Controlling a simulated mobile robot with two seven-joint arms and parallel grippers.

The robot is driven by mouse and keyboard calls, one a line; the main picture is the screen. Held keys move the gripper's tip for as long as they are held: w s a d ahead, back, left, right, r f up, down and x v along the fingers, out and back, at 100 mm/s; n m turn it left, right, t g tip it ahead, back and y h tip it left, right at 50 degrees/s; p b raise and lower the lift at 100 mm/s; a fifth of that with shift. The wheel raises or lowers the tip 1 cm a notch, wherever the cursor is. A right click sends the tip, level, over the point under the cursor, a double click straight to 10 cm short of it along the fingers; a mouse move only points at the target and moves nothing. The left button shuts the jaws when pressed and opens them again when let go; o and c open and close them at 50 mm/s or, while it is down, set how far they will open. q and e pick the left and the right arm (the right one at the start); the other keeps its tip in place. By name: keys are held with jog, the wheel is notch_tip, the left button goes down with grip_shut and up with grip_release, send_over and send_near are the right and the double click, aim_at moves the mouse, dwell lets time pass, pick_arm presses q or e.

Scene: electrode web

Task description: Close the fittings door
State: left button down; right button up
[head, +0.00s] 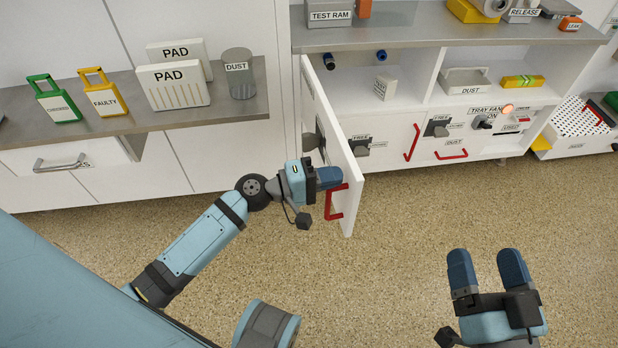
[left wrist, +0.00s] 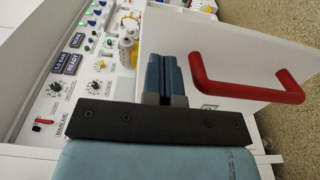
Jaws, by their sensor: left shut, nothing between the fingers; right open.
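The fittings door (head: 312,95) is a white panel that stands open, swung out from the cabinet toward me. Its red handle (head: 335,203) is on the face turned to the left, near the free edge. My left gripper (head: 332,178) is shut and empty, its blue fingers at the door's free end just above the handle. In the left wrist view the shut fingers (left wrist: 165,76) are beside the red handle (left wrist: 245,90) and in front of the white door (left wrist: 225,40); I cannot tell whether they touch it. My right gripper (head: 488,270) is open and empty over the floor.
The cabinet (head: 385,130) behind the door has an open shelf, knobs and other red handles. A grey counter (head: 200,115) on the left carries pad boxes, a dust bin and two tagged blocks. The speckled floor right of the door is clear.

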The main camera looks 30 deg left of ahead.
pick_arm(q)
jog(key=shift+w+d, duration=0.4)
jog(key=shift+d, duration=0.05)
jog(key=shift+w+d, duration=0.1)
